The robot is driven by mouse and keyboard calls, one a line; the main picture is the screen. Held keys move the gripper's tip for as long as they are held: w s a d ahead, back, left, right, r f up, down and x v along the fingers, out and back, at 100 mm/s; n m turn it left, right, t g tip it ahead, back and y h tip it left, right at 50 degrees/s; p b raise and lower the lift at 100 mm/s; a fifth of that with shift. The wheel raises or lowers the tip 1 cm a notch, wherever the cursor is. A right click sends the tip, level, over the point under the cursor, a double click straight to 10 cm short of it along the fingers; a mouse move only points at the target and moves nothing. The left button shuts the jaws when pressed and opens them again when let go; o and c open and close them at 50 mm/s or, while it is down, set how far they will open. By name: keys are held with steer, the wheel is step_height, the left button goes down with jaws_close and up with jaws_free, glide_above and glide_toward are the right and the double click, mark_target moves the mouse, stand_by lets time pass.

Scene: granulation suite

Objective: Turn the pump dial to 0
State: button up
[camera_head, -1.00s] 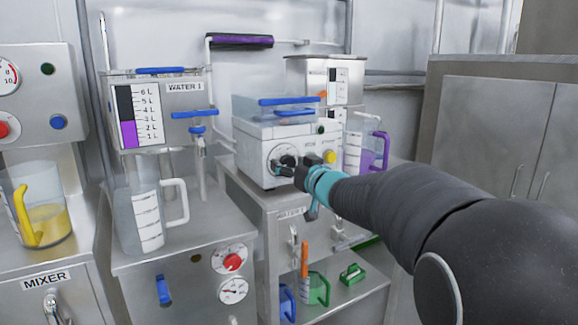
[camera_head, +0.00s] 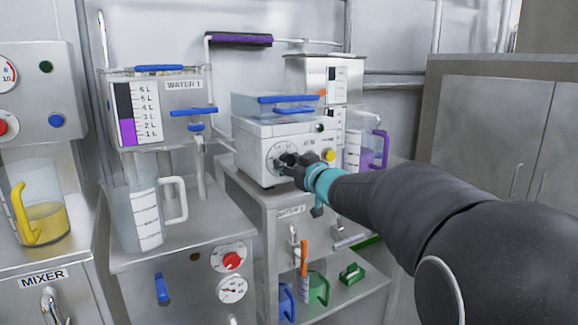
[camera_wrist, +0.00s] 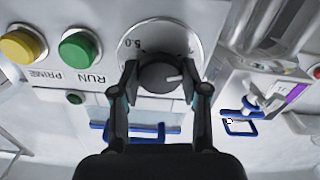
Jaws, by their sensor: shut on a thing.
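The pump (camera_head: 262,140) is a white box with a blue-handled tray on top, in the middle of the head view. Its dial (camera_wrist: 159,77) is a dark round knob with a white pointer mark on a pale scale plate (camera_wrist: 184,34). In the wrist view the pointer points to the right and slightly up, and "5.0" is readable at the plate's left. My gripper (camera_wrist: 162,78) is shut on the dial, with one finger on each side of it. In the head view my gripper (camera_head: 287,164) hides most of the dial.
A yellow button (camera_wrist: 20,44) marked PRIME and a green button (camera_wrist: 79,49) marked RUN are beside the dial. A WATER 1 tank (camera_head: 165,108) and a clear jug (camera_head: 138,217) stand to the left. A purple-handled jug (camera_head: 376,150) stands close to the right.

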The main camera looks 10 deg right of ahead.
steer(key=shift+n+b, duration=0.55)
steer(key=shift+n, duration=1.05)
steer(key=o, duration=1.1)
steer(key=shift+o, duration=0.2)
steer(key=v, duration=1.2)
